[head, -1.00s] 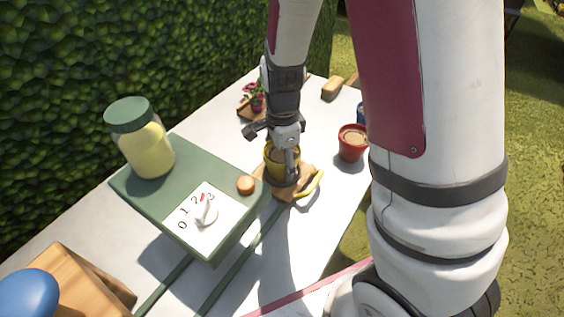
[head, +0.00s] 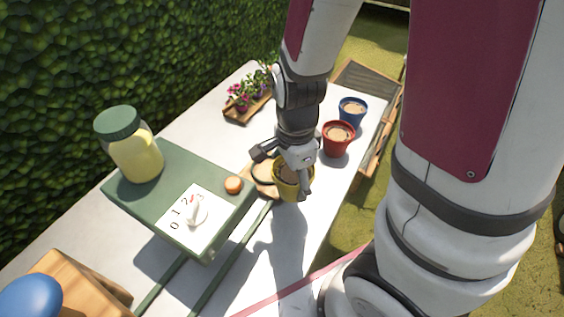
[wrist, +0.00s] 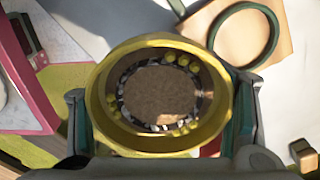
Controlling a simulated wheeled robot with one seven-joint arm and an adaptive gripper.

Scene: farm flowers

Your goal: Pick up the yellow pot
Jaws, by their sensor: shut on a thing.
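The yellow pot (head: 294,189), filled with brown soil, is in my gripper (head: 285,170) in the head view. It is upright or nearly so, and appears raised at the front right of a wooden board (head: 259,180). In the wrist view the pot (wrist: 225,92) fills the middle, with a finger of my gripper (wrist: 160,112) on each side of it. The wooden board with a dark green ring (wrist: 265,50) shows beyond the rim there. The pot's underside is hidden.
A red pot (head: 336,147) and a blue pot (head: 351,119) stand behind to the right on the white table (head: 180,127). A green scale (head: 143,198) bears a jar (head: 137,162) at left. Potted flowers (head: 240,104) are at the back. The table's right edge is close.

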